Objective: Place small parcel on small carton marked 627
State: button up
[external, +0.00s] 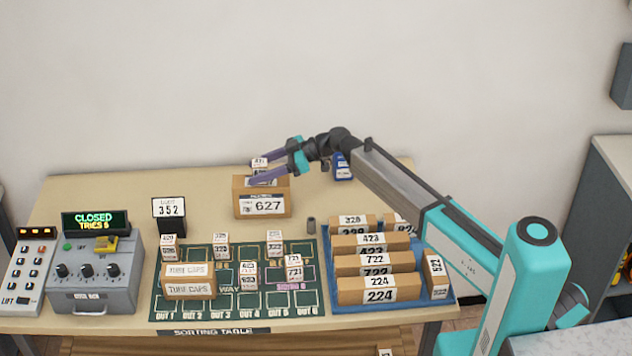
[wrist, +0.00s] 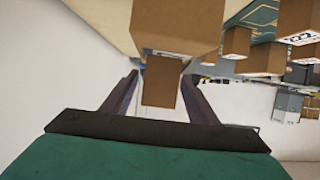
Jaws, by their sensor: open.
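The carton marked 627 (external: 262,206) is a brown box with a white label, standing upright at the back of the table. A small parcel (external: 259,162) with a white label shows above the carton's top and appears to rest on it; its lower part is hidden by a finger. My gripper (external: 254,172) is open over the carton, with one finger on each side of the parcel. In the wrist view the small brown parcel (wrist: 161,84) sits between the two spread fingers, with gaps beside it. The larger carton (wrist: 178,25) is just beyond it.
A green sorting mat (external: 235,305) holds several small labelled parcels and a tube caps box (external: 188,281). A blue tray (external: 440,300) of long cartons is right of it. A grey control box (external: 95,270) reads CLOSED. A 352 sign (external: 169,208) stands left of the carton.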

jog(key=shift+r, duration=0.2)
jog(key=b+v, duration=0.4)
jog(key=v, duration=0.8)
jog(key=shift+f, duration=0.15)
dwell(0.4)
